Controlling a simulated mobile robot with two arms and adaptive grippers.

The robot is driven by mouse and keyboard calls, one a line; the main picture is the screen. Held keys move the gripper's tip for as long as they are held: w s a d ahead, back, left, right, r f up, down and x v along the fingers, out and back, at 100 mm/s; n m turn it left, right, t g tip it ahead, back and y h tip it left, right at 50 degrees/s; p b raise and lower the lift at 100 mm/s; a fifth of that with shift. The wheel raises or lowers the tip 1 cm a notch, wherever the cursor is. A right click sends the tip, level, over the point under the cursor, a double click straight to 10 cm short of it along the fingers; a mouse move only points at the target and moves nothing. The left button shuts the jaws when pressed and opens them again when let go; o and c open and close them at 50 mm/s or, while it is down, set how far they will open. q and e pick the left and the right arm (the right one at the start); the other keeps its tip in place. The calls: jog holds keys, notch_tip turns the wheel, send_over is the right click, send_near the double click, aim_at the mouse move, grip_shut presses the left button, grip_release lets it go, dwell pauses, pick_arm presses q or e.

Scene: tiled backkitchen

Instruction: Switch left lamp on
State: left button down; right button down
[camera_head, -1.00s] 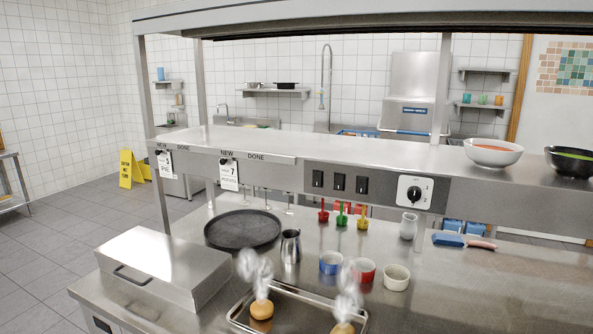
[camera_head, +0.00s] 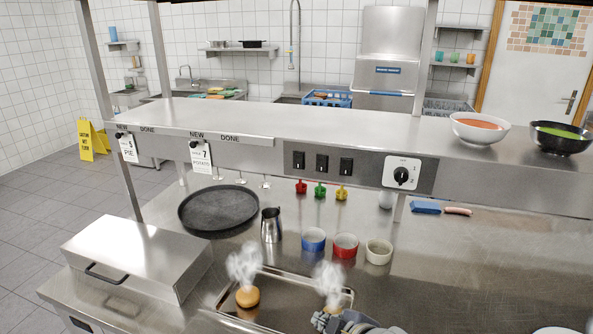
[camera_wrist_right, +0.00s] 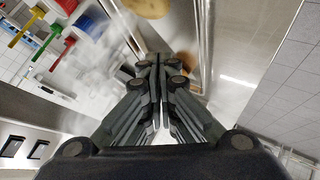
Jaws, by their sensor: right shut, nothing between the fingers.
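Three black rocker switches sit in a row on the front panel of the steel shelf; the left one (camera_head: 299,160) is beside the middle one (camera_head: 321,163) and the right one (camera_head: 346,166). No lamp that I can identify is in view. My right gripper (camera_head: 322,319) is at the bottom of the head view, over the front of the tray, below and apart from the switches. In the right wrist view its fingers (camera_wrist_right: 160,65) are together and empty, and dark switches (camera_wrist_right: 12,147) show at the lower left. My left gripper is not in view.
A tray (camera_head: 218,302) with steaming buns lies in front. A steel pitcher (camera_head: 271,226), blue (camera_head: 313,239), red (camera_head: 345,246) and cream (camera_head: 378,251) cups, and a black round pan (camera_head: 218,208) stand behind it. A dial (camera_head: 402,175) is right of the switches.

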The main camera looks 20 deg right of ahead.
aim_at(298, 161)
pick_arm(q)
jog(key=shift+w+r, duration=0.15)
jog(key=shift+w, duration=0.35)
pick_arm(e)
jog(key=w+d+r+n+t+y, duration=0.1)
jog(key=w+r+n+t, duration=0.2)
jog(key=w+r, duration=0.5)
jog(key=w+d+r+n+t, duration=0.1)
jog(key=w+r+n+t, duration=0.2)
jog(key=r, duration=1.3)
jog(key=w+n, duration=0.3)
jog(key=w, duration=0.1)
jog(key=shift+w+t+y, duration=0.3)
jog(key=shift+w+y, duration=0.1)
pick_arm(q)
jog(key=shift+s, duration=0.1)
